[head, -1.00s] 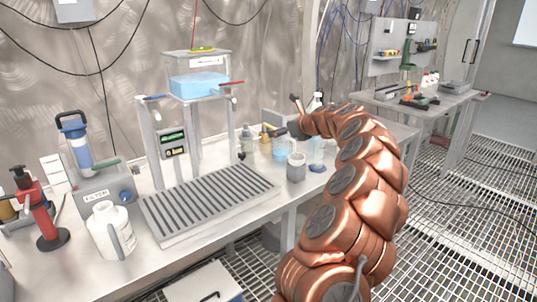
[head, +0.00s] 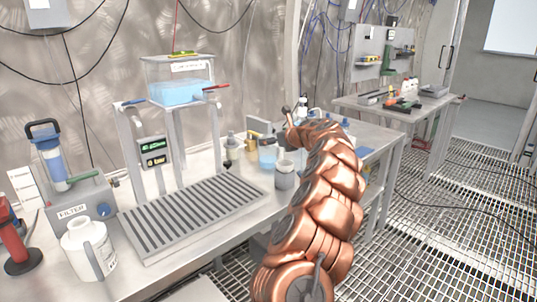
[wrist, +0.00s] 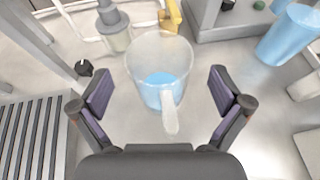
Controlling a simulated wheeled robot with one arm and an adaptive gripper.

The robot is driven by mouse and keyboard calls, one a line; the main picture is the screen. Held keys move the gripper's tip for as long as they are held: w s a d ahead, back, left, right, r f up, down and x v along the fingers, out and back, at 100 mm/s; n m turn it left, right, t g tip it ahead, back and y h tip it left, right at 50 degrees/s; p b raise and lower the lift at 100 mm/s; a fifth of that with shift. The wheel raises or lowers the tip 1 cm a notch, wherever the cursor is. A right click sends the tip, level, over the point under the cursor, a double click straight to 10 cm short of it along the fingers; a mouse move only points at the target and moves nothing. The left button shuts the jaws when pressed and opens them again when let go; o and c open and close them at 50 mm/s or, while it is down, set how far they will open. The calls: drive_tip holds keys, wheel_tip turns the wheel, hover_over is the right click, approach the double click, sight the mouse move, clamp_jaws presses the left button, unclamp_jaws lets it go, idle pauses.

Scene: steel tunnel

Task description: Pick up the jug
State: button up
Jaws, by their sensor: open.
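The clear jug (wrist: 160,65) with blue liquid in its bottom stands upright on the bench in the wrist view, its pale handle (wrist: 169,115) pointing toward my gripper. My gripper (wrist: 160,93) is open, with one dark finger on each side of the jug's near part and handle. Clear gaps show between the fingers and the jug, and nothing is held.
A bottle (wrist: 117,38) and a yellow item (wrist: 172,16) stand close behind the jug. A blue container (wrist: 288,35) is at the upper right.

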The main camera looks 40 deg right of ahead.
drive_tip(key=shift+x, duration=1.8)
drive_tip(key=shift+a, duration=0.1)
drive_tip(key=c, duration=1.6)
